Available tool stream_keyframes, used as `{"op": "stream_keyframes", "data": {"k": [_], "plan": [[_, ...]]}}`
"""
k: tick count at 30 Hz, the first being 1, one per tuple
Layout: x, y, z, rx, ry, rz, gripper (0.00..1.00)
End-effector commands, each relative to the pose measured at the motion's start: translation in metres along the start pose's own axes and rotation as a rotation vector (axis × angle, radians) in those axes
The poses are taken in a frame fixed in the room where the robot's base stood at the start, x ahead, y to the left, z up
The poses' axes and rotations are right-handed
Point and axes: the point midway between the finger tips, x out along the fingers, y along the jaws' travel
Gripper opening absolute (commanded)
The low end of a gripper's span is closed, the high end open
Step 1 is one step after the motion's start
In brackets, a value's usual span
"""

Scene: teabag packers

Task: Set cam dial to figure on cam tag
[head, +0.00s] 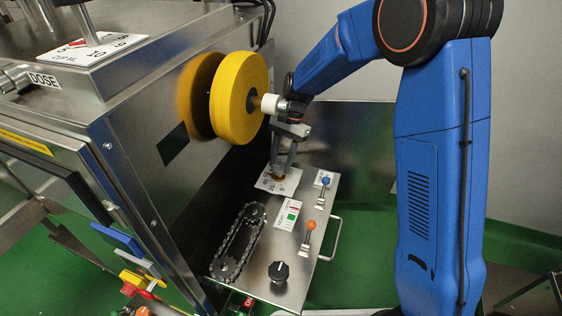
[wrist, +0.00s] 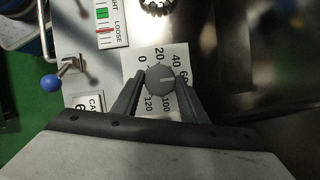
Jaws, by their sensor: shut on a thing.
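The cam dial (wrist: 160,83) is a round grey knob on a white figure plate (wrist: 143,73). The plate shows 0, 20, 40, 60, 100 and 120; a finger hides part of the ring. The dial's white pointer line points right in the wrist view, at about 60. My gripper (wrist: 161,78) is shut on the dial, one finger on each side. In the head view my gripper (head: 279,174) reaches down onto the plate (head: 266,184). The cam tag (wrist: 88,102) shows "CA" and a figure starting with 6; my gripper hides the rest.
A blue-knobbed lever (wrist: 50,82) stands beside the tag. A tight-loose gauge (head: 287,214), an orange-knobbed lever (head: 310,226), a black knob (head: 278,271) and a chain (head: 240,240) share the panel. A large yellow reel (head: 239,98) sits close to my wrist.

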Motion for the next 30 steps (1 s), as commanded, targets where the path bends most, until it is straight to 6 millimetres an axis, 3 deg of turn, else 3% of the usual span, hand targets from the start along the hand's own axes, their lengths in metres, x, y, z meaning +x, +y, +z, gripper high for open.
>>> {"op": "stream_keyframes", "data": {"k": [4, 5, 7, 20, 30], "plan": [[-0.001, 0.000, 0.000, 0.000, 0.001, -0.001, 0.17], [-0.001, 0.000, 0.000, 0.000, 0.001, -0.001, 0.42], [-0.001, 0.000, 0.000, 0.001, 0.001, -0.001, 0.58], [-0.008, 0.000, 0.000, 0.001, 0.001, -0.003, 0.58], [-0.068, 0.000, -0.001, 0.001, 0.003, -0.004, 0.58]]}}
